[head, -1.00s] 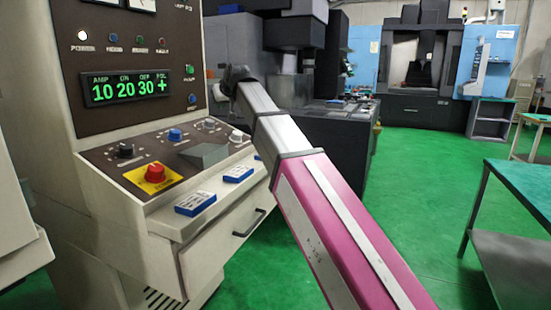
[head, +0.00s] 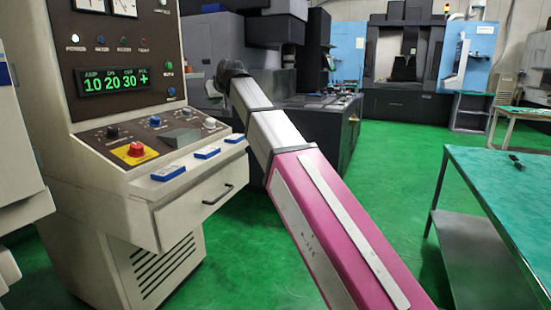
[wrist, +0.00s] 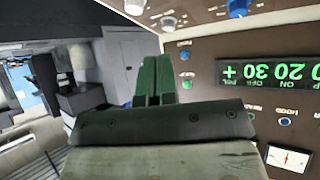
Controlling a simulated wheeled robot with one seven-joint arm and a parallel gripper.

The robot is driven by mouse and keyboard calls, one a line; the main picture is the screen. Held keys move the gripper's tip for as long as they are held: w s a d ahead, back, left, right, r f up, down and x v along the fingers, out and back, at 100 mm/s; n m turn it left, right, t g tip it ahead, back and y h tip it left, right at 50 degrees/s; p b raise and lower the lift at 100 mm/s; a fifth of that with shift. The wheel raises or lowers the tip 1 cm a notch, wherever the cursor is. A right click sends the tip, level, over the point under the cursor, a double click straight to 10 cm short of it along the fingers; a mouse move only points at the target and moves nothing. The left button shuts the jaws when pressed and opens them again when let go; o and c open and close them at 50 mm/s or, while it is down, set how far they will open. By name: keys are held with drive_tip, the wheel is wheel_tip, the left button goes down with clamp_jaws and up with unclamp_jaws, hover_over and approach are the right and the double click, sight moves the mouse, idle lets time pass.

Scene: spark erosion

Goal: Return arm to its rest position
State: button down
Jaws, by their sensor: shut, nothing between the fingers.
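My arm stretches from the bottom of the head view up and left, and its far end stops near the right side of the control cabinet (head: 115,160). In the head view the gripper's fingers cannot be made out at the arm's dark end. In the wrist view my gripper (wrist: 155,80) shows as two green fingers pressed together with nothing between them. The cabinet's display (head: 113,80) reads 10 20 30 +. It also shows upside down in the wrist view (wrist: 268,73), to the right of the fingers. I see no contact between the fingers and the cabinet.
The cabinet's sloped panel holds a red knob on a yellow plate (head: 135,152). Blue-and-white boxes (head: 168,172) lie on its ledge above a drawer. A dark machine (head: 310,110) stands behind my arm. A green-topped table (head: 500,180) is at right. Green floor between is clear.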

drive_tip(key=s+d+f+m+g+h, duration=0.1)
drive_tip(key=d+f, duration=0.6)
drive_tip(key=f, duration=0.5)
drive_tip(key=s+d+f+m+g+h, duration=0.1)
drive_tip(key=d+f+m+h, duration=0.1)
drive_tip(key=d+f, duration=0.8)
drive_tip(key=d+f+m+g+h, duration=0.15)
drive_tip(key=d+f, duration=0.35)
drive_tip(key=f, duration=0.9)
drive_tip(key=s+d+f+m+g+h, duration=0.1)
drive_tip(key=s+d+f+g, duration=0.1)
drive_tip(key=s+d+f, duration=0.7)
drive_tip(key=s+d+f+m+g+h, duration=0.1)
drive_tip(key=s+d+f+m+g, duration=0.1)
drive_tip(key=s+d+f, duration=0.8)
wheel_tip(320, 180, down, 5)
drive_tip(key=shift+s+r+g, duration=0.1)
drive_tip(key=shift+s+g, duration=0.55)
drive_tip(key=shift+s, duration=0.2)
drive_tip(key=shift+d, duration=0.1)
